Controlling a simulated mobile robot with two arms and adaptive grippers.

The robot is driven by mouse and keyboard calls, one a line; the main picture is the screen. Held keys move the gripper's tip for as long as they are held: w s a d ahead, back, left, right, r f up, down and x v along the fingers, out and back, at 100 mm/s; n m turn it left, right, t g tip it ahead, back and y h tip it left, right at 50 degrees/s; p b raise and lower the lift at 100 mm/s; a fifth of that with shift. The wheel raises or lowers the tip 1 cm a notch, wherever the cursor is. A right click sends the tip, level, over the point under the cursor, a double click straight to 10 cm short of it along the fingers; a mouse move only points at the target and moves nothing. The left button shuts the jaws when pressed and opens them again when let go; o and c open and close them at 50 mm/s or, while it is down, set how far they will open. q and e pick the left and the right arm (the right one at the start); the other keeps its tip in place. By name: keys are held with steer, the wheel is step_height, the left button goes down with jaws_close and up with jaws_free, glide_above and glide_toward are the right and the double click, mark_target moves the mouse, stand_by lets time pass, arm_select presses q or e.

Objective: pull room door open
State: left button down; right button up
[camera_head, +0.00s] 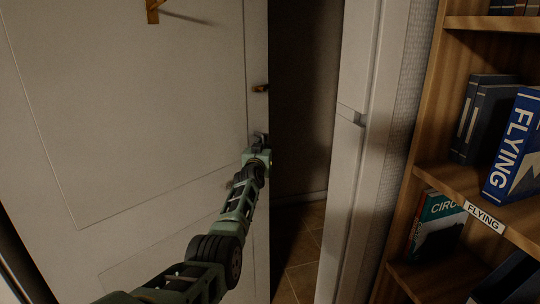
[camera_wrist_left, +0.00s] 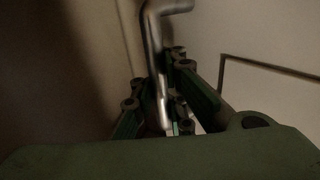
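The white room door (camera_head: 130,110) stands ajar, with a dark gap between its free edge and the white frame (camera_head: 355,150). My left gripper (camera_head: 258,142) is at the door's free edge, at handle height, and hides most of the handle. In the left wrist view, the shiny metal door handle (camera_wrist_left: 153,45) runs down between the two fingers of my left gripper (camera_wrist_left: 160,90). The fingers are drawn close around it and appear shut on it. My right gripper is in neither view.
A brass latch piece (camera_head: 261,88) sits on the door edge above the handle, and a brass hook (camera_head: 153,12) is higher up. A wooden bookshelf (camera_head: 440,130) with books stands close on the right. Tiled floor (camera_head: 300,245) shows through the gap.

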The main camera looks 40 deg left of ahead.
arm_select(q)
steer(key=shift+s+a+f, duration=0.25)
steer(key=shift+a+f, duration=0.15)
steer(key=shift+a, duration=0.1)
steer(key=c, duration=2)
jaws_free()
steer(key=shift+s+a+r, duration=0.2)
steer(key=shift+s, duration=0.1)
steer(key=shift+c, duration=0.2)
steer(key=shift+r, duration=0.2)
steer(key=shift+d, duration=0.25)
steer(key=v, duration=1.1)
steer(key=shift+s+d, duration=0.25)
steer(key=shift+s, duration=0.1)
steer(key=shift+f, duration=0.15)
steer(key=shift+c, duration=0.3)
